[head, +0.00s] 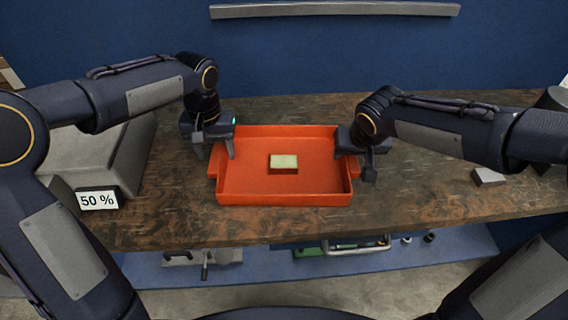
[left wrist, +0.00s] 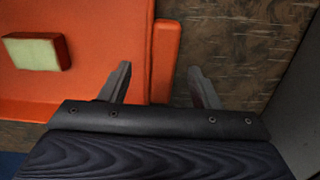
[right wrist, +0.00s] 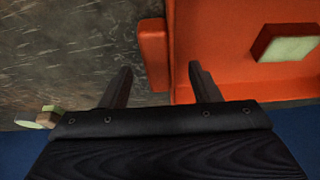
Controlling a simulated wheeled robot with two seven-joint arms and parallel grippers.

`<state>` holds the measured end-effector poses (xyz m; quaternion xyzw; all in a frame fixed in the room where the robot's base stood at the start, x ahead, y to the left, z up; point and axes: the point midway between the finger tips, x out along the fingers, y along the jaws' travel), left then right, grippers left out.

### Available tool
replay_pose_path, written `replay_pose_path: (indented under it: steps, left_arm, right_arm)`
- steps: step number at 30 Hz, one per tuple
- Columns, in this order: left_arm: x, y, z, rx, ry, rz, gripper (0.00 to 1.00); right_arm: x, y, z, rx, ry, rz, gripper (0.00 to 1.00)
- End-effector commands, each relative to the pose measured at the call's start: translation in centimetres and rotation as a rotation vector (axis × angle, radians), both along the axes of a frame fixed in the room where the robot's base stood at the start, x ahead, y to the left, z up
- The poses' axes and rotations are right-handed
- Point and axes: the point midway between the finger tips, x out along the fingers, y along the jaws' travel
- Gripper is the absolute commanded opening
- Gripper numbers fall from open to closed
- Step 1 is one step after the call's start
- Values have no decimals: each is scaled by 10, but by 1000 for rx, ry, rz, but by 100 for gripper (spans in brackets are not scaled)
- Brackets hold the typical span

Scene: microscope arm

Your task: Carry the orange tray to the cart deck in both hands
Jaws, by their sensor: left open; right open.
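The orange tray (head: 285,190) lies flat on the wooden bench, with a small block with a pale green top (head: 283,161) inside it. My left gripper (head: 215,150) is open at the tray's left side. In the left wrist view its fingers (left wrist: 158,85) are spread, one over the tray and one outside the side handle (left wrist: 165,55). My right gripper (head: 358,160) is open at the tray's right side. In the right wrist view its fingers (right wrist: 160,88) are spread around the line of the other handle (right wrist: 153,55). Neither gripper visibly grips the tray.
The wooden bench (head: 430,195) is bare in front of the tray. A grey box-like thing (head: 105,155) with a "50 %" sign (head: 97,200) stands at left. A small grey block (head: 488,177) lies at right. A blue lower shelf (head: 450,245) holds several items. The cart deck is not identifiable.

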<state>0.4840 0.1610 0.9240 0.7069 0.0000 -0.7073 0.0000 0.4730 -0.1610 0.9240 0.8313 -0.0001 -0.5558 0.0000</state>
Motion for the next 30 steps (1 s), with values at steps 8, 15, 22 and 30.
replay_pose_path:
  steps: [8, 15, 22, 30]
  left_arm:
    - [0, 0, -26, 0, 1, 0, 56]
    - [0, 0, -28, 0, 0, 0, 56]
    - [0, 0, -27, 0, 0, 0, 35]
    - [0, 0, -27, 0, 0, 0, 0]
  right_arm:
    - [10, 0, -24, -1, 2, -1, 56]
    - [11, 0, -26, 0, -1, 0, 56]
    - [10, 0, -25, 0, 0, 0, 35]
    - [10, 0, -25, 0, -1, 0, 0]
